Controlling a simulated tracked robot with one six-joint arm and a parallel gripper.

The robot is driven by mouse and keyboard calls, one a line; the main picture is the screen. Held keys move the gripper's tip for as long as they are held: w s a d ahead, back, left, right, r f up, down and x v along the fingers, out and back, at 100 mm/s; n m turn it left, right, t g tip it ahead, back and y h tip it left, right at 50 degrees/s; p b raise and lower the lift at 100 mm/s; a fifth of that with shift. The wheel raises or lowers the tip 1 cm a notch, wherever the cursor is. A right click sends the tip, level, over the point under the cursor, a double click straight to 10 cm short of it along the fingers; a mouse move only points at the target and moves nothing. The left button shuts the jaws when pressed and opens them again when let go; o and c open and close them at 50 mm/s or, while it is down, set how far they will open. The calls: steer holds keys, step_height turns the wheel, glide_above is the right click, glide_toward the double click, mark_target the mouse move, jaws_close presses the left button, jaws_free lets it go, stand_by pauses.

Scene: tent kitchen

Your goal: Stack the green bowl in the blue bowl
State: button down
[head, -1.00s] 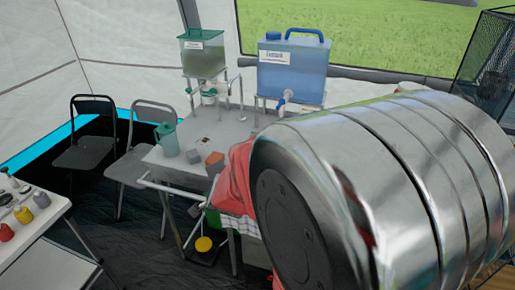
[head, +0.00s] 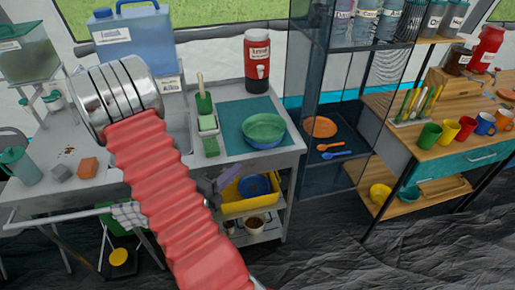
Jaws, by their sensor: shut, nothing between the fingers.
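A dark mesh cabinet (head: 335,150) stands close right of the counter. Mugs (head: 465,128) stand on the far-right shelf. The dark floor at lower right is clear.

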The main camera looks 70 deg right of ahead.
steer(key=shift+s+a+r+m+g, duration=0.1)
steer(key=shift+s+m+g, duration=0.1)
steer(key=shift+s, duration=0.2)
steer(key=shift+s+a+r+m+g, duration=0.1)
steer(key=shift+s+g, duration=0.1)
steer(key=shift+s, duration=0.25)
steer(key=shift+s+r+m+g, duration=0.1)
steer(key=shift+s+g, duration=0.1)
steer(key=shift+s, duration=0.2)
steer(key=shift+d, duration=0.1)
glide_toward(266, 140)
steer(key=s+d, duration=0.3)
steer(key=shift+w+d+f, duration=0.1)
steer(key=shift+w+d, duration=0.1)
steer(key=shift+d, duration=0.3)
steer(key=shift+w+d+f, duration=0.1)
steer(key=shift+w+d, duration=0.05)
steer(key=shift+d, duration=0.35)
